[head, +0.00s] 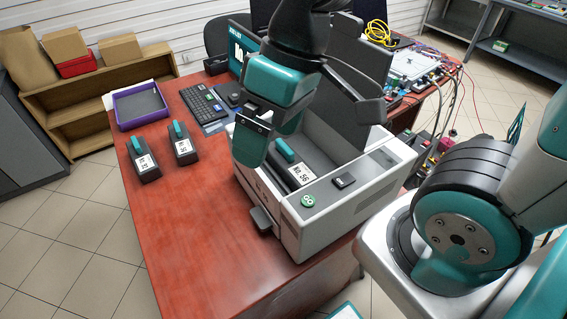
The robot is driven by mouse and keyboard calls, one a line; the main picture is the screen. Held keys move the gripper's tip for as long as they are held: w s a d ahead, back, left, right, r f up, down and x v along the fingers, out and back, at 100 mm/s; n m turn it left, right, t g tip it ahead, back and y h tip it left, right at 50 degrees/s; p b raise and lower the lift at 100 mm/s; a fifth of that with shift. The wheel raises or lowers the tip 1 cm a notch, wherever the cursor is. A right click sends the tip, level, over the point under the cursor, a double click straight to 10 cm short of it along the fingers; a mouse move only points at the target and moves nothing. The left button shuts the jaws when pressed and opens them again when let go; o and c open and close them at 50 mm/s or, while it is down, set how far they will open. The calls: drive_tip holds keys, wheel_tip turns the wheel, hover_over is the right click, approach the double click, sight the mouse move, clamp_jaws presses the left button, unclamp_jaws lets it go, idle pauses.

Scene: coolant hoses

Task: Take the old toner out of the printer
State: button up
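The printer (340,211) is a light grey box on the red-brown desk, with its dark lid raised. A dark toner (279,164) with a teal handle and a white label reading about "NO. 56" sits in its open top. My gripper (253,148) hangs over the printer's left side, just left of and above that toner in the picture. One teal finger shows; the rest is hidden, so I cannot tell its opening or any contact. Two similar toners stand on the desk at left, one (146,165) nearer the edge and one (183,150) beside it.
A purple tray (140,105) lies at the desk's back left. A keyboard (203,104) and a monitor (243,50) stand behind the printer. Cables and electronics (412,68) crowd the back right. The desk's front left (190,230) is clear.

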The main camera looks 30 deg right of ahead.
drive_tip(key=shift+o, duration=0.5)
drive_tip(key=w+d+f+m+h, duration=0.1)
drive_tip(key=w+d+f, duration=0.3)
drive_tip(key=w, duration=0.5)
drive_tip(key=shift+w+d+f+m+h+b, duration=0.15)
drive_tip(key=shift+d+f+m+h+b, duration=0.15)
drive_tip(key=shift+d+m, duration=0.4)
drive_tip(key=m+h, duration=0.2)
drive_tip(key=m, duration=0.1)
approach(291, 152)
drive_tip(key=shift+m, duration=0.3)
wheel_tip(291, 152, down, 6)
drive_tip(key=shift+w+f+p, duration=0.15)
drive_tip(key=shift+f+p, duration=0.1)
drive_tip(key=shift+p, duration=0.45)
drive_tip(key=shift+a+f+p, duration=0.1)
drive_tip(key=shift+f+p, duration=1)
drive_tip(key=shift+f, duration=2.05)
drive_tip(key=c, duration=1.4)
drive_tip(key=shift+r, duration=0.1)
